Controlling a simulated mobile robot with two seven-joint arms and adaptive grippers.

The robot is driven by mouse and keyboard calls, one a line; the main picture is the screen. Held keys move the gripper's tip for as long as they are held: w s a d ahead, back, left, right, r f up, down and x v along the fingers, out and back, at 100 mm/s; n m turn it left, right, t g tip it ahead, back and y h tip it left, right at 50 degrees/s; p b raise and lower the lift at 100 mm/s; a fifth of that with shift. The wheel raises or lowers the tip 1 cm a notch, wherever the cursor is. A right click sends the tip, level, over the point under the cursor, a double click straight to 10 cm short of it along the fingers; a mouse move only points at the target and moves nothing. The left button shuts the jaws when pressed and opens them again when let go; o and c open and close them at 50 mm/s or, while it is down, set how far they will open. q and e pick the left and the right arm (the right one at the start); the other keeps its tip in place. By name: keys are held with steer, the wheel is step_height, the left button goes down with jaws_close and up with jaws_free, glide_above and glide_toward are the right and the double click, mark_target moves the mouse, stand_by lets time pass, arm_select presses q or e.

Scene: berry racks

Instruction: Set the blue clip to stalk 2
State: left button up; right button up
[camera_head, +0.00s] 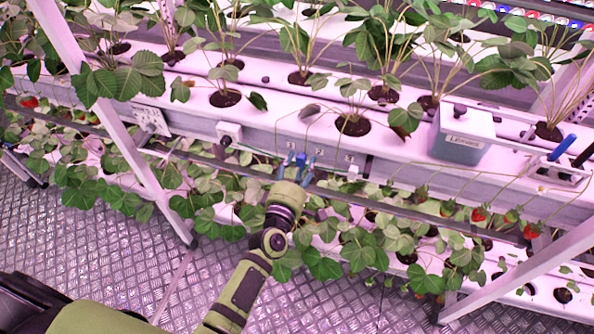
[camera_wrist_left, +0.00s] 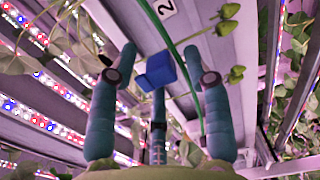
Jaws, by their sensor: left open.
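My left gripper (camera_head: 298,160) is at the front face of the white gutter, by the small number labels. It is open, with its teal fingers spread, in the left wrist view (camera_wrist_left: 160,58). The blue clip (camera_wrist_left: 160,72) is between the spread fingers, and both side fingers are clear of it. It also shows small in the head view (camera_head: 301,159). A green stalk (camera_wrist_left: 168,38) runs right beside the clip; I cannot tell whether the clip is around it. The label 2 (camera_wrist_left: 166,8) is just above in the wrist view. My right gripper is not in view.
Green unripe berries (camera_wrist_left: 228,11) hang right of the gripper. A lidded grey box (camera_head: 462,135) and a tray with pens (camera_head: 553,172) stand on the gutter at right. Leaves of the lower row (camera_head: 370,245) hang below. A slanted white post (camera_head: 120,130) stands left of my arm.

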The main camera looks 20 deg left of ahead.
arm_select(q)
steer(key=s, duration=1.2)
steer(key=shift+a, duration=0.2)
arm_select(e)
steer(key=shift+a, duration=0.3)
